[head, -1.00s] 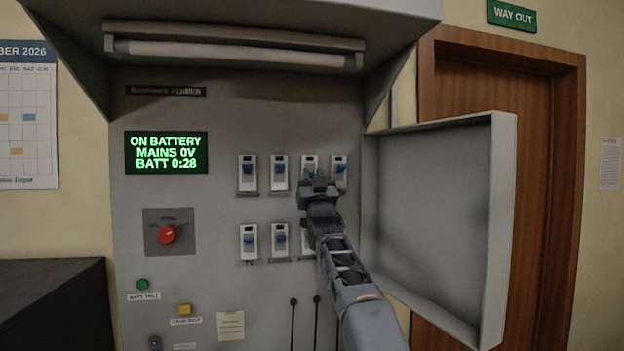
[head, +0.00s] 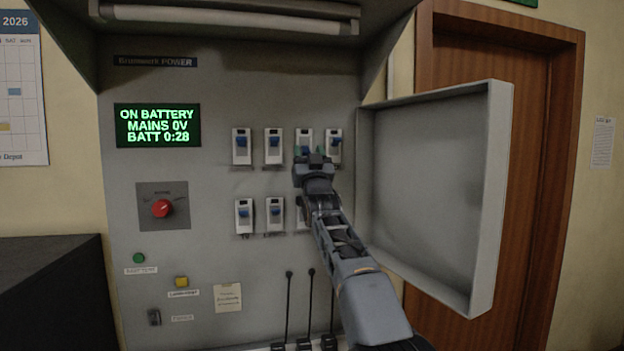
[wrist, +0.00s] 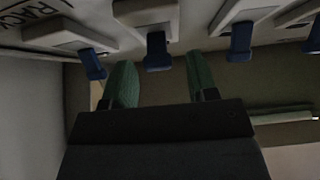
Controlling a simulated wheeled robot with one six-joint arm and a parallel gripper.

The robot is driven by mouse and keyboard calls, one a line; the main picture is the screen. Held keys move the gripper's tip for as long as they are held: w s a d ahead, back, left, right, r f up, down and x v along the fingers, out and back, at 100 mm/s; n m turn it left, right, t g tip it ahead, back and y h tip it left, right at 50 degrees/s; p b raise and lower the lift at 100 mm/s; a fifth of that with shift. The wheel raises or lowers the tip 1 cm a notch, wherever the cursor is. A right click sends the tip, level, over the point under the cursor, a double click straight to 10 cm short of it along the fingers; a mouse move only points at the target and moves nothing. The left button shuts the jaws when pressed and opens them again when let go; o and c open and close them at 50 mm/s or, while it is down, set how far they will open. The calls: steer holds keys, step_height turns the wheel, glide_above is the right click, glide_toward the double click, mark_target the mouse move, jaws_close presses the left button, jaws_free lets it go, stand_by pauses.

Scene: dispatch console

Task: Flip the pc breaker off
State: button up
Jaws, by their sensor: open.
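Breakers with blue levers sit in two rows on the grey panel. The top row shows the first (head: 241,147), second (head: 273,147), third (head: 304,138) and fourth (head: 334,146). Their labels are too blurred to tell which is the pc breaker. My gripper (head: 316,155) is at the third and fourth top breakers, covering part of them. In the wrist view my gripper (wrist: 161,82) has its green fingers apart, with one blue lever (wrist: 157,52) in the gap near the tips; contact cannot be told. Other levers (wrist: 93,65) (wrist: 238,42) lie outside the fingers.
Bottom-row breakers (head: 244,216) (head: 275,215) are left of my arm, which hides others. An open cover door (head: 430,200) stands close on the right. A hood (head: 230,22) overhangs the panel. A red knob (head: 162,208) and a green display (head: 158,125) are at left.

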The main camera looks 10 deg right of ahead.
steer(key=b+v, duration=0.6)
steer(key=v, duration=0.4)
steer(key=shift+s, duration=0.2)
steer(key=shift+f, duration=0.15)
